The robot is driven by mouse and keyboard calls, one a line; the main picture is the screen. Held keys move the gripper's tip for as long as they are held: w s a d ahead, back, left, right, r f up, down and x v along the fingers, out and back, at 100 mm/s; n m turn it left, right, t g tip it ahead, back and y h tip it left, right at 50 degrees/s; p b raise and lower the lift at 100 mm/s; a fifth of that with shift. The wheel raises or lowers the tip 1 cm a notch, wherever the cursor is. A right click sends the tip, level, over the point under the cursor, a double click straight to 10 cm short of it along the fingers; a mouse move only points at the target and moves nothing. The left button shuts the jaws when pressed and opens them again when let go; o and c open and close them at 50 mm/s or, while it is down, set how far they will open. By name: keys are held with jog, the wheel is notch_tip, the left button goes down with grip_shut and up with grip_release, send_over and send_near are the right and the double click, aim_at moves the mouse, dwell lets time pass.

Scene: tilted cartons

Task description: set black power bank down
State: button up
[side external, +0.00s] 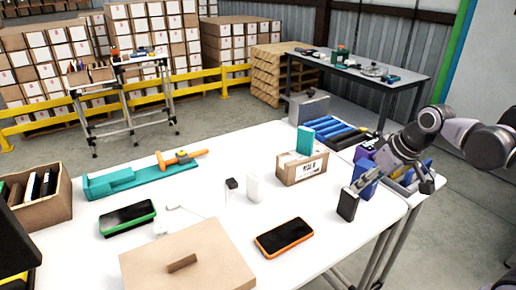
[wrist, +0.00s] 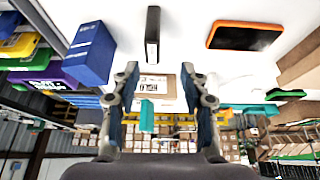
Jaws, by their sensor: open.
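The black power bank (side external: 348,204) stands upright on the white table near its right front edge. In the wrist view the black power bank (wrist: 153,35) is ahead of my fingertips, seen narrow side on.
A cardboard carton (side external: 302,168) with a teal box (side external: 305,140) on top is further back. Clear table surrounds the power bank's left side.

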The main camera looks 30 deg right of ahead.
jog(key=s+a, duration=0.1)
jog(key=s+a+t, duration=0.1)
jog(key=s, duration=0.1)
jog(key=s+a+t, duration=0.1)
jog(key=shift+s+a+f, duration=0.15)
jog(key=shift+a+f, duration=0.15)
jog(key=shift+a, duration=0.1)
